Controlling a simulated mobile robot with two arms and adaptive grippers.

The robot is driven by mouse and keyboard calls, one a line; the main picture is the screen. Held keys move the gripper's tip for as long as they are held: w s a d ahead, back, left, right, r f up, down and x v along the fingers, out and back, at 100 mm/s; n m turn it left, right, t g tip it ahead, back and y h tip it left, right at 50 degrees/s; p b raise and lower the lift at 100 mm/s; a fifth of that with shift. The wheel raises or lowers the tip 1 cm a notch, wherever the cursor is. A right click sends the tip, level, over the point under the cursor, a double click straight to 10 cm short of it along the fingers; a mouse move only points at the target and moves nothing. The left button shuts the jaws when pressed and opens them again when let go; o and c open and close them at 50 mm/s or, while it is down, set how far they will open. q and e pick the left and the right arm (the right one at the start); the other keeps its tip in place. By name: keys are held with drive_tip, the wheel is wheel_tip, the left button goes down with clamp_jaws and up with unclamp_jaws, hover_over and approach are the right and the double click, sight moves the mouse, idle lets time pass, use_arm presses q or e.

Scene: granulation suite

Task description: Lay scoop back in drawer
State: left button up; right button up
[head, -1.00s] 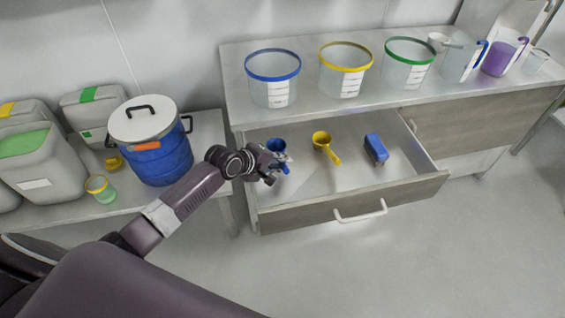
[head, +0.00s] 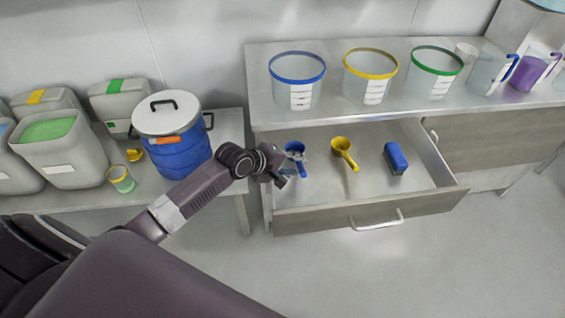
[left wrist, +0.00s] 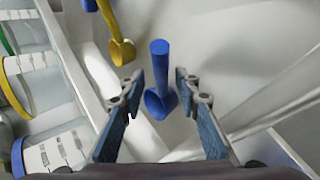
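A blue scoop (head: 294,147) is in the open drawer (head: 322,221), near its left end. The left wrist view shows its blue handle (left wrist: 160,60) pointing away and its cup between the finger lines. My left gripper (head: 284,176) is over the left part of the drawer, right by the scoop, and hides part of its handle. In the left wrist view the fingers (left wrist: 159,80) are spread, with visible gaps on both sides of the scoop. My right gripper is not in view.
A yellow scoop (head: 342,147) and a blue block-like item (head: 396,158) lie farther right in the drawer. Buckets with blue (head: 297,82), yellow (head: 370,78) and green (head: 434,75) rims stand on the counter above. A blue drum (head: 178,157) stands left of the drawer.

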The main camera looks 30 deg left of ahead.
use_arm(q)
drive_tip(key=v, duration=0.9)
drive_tip(key=shift+p, duration=0.35)
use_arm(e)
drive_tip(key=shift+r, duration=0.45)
use_arm(q)
drive_tip(key=shift+s, duration=0.1)
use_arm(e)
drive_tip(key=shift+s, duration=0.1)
